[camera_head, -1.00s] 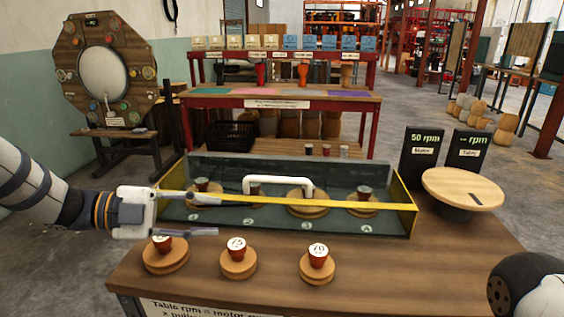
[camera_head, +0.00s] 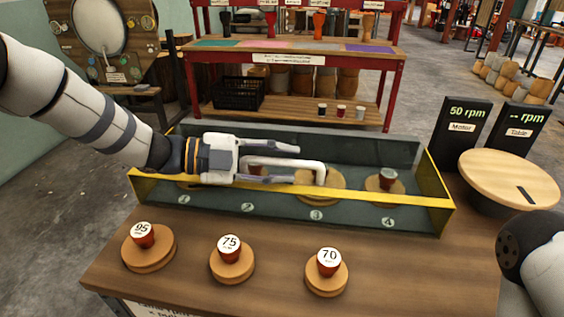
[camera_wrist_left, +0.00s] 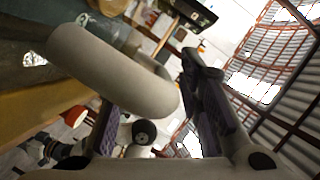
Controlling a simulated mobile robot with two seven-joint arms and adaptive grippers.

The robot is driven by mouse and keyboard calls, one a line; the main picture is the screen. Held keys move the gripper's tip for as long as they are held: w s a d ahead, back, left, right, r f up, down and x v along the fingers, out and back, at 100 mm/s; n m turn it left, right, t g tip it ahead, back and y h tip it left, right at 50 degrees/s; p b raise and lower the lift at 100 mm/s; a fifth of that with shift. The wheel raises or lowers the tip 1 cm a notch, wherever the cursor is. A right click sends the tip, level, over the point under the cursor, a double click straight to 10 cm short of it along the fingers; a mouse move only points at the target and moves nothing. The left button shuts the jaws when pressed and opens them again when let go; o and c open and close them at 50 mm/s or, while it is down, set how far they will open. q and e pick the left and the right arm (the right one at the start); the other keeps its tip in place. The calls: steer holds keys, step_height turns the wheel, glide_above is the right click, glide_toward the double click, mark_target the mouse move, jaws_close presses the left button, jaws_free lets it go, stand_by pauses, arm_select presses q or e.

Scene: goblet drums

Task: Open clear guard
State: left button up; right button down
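The clear guard (camera_head: 352,172) lies over a long dark box with a yellow rim (camera_head: 405,201). It looks closed, though its pane is hard to make out. Its white bar handle (camera_head: 312,166) is raised above the box. My left gripper (camera_head: 296,165) is at the handle, fingers apart, one above and one below the bar in the head view. In the left wrist view the thick white handle (camera_wrist_left: 120,75) reaches between the spread fingers (camera_wrist_left: 155,105); contact cannot be told. My right gripper is out of view; only part of that arm shows at the lower right.
Red weights marked 95 (camera_head: 143,235), 75 (camera_head: 229,249) and 70 (camera_head: 328,262) stand on wooden discs in front. A round wooden turntable (camera_head: 510,181) and two rpm displays (camera_head: 462,133) stand right. A red shelf (camera_head: 290,62) stands behind.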

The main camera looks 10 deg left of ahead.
arm_select(q)
steer(key=shift+w+d, duration=0.1)
steer(key=shift+d, duration=0.1)
jaws_close()
steer(key=shift+w+r, duration=0.1)
steer(key=shift+r, duration=0.35)
steer(key=r, duration=0.1)
steer(key=w+r+n, duration=0.1)
steer(key=r+n+g+p, duration=0.1)
steer(key=r, duration=0.1)
steer(key=shift+w+y, duration=0.25)
steer(key=shift+y, duration=0.05)
steer(key=w+r+n+g+b, duration=0.1)
steer(key=w+r+n, duration=0.1)
steer(key=w+r, duration=0.2)
steer(key=shift+r, duration=0.7)
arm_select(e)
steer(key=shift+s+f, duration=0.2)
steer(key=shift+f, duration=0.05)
arm_select(q)
steer(key=shift+w, duration=0.1)
